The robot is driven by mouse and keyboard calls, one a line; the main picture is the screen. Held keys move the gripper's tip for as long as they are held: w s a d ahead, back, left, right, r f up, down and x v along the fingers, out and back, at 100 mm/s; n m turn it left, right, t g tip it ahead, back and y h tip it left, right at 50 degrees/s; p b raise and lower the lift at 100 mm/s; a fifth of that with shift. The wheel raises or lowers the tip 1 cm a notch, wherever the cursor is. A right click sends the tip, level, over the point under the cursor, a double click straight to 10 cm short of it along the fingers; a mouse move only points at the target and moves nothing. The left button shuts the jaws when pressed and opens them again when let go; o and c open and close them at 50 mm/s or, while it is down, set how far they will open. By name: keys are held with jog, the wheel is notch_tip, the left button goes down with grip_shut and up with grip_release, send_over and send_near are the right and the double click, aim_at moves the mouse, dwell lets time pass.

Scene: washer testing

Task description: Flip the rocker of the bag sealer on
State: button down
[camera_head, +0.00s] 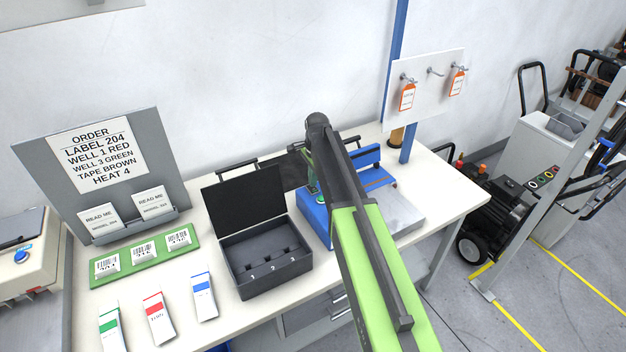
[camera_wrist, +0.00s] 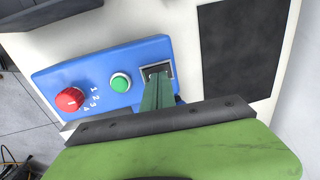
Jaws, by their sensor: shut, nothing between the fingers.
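The bag sealer (camera_head: 314,217) is the blue machine on the table, partly hidden behind my arm. In the wrist view its blue panel (camera_wrist: 103,68) carries a red knob (camera_wrist: 69,99) with printed numerals, a green round button (camera_wrist: 121,83) and a dark rocker (camera_wrist: 155,69) in a light frame. My gripper (camera_wrist: 157,78) is shut and empty, its green fingertips over the rocker's lower part. The fingers hide part of the rocker, and I cannot tell whether they touch it or which way it is tilted. My gripper also shows in the head view (camera_head: 312,184), at the sealer.
An open black case (camera_head: 265,268) with numbered wells stands left of the sealer. A green tray of labels (camera_head: 145,256) and an order board (camera_head: 100,165) are farther left. A blue post with a tag board (camera_head: 425,90) stands behind right.

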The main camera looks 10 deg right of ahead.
aim_at(313, 189)
notch_tip(313, 189, up, 13)
jog(key=w+p, duration=0.2)
jog(key=p, duration=1)
jog(key=shift+a, duration=0.4)
jog(key=s+f+n+b, duration=0.2)
jog(key=s+f, duration=0.1)
jog(key=s, duration=0.4)
jog(key=s+d+f+n+b, duration=0.1)
jog(key=s+f+n+b, duration=0.1)
jog(key=s, duration=0.6)
jog(key=s+d+f+n+b, duration=0.1)
jog(key=s+f+b, duration=0.3)
jog(key=s, duration=0.4)
jog(key=shift+s+d+n+g, duration=0.25)
jog(key=shift+n+g, duration=0.15)
jog(key=shift+n, duration=0.5)
jog(key=shift+s+d+r+n, duration=0.1)
jog(key=shift+s+n, duration=1.2)
jog(key=shift+n, duration=0.5)
jog(key=shift+s+r+n, duration=0.1)
jog(key=shift+s+n, duration=1.2)
jog(key=shift+n, duration=0.5)
